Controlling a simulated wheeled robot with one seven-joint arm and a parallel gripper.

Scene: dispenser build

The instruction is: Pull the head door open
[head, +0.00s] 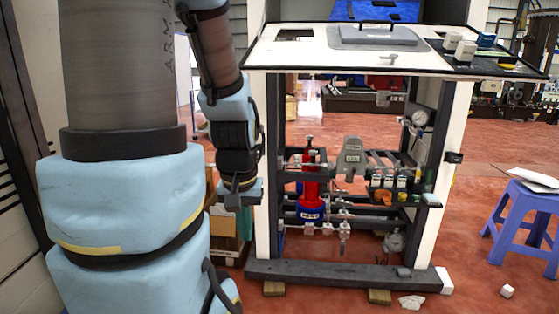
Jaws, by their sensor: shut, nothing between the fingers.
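A dispenser frame with white side posts (454,150) stands in the middle of the head view. A white, black-edged panel (300,55) lies nearly flat across its top. The panel bears a grey plate with a handle (378,36) and a dark opening at its left. Which part is the head door is not clear; a blue surface (378,10) shows behind the panel. My gripper (240,198) hangs low at the frame's left post, below the panel and apart from its top side. It is shut and empty; its fingertips are small and dark in this view.
Small white and blue blocks (465,50) sit on the panel's dark right part. Inside the frame are a red and blue cylinder (310,195), a grey meter (351,157) and pipes. A blue stool (525,222) stands at right.

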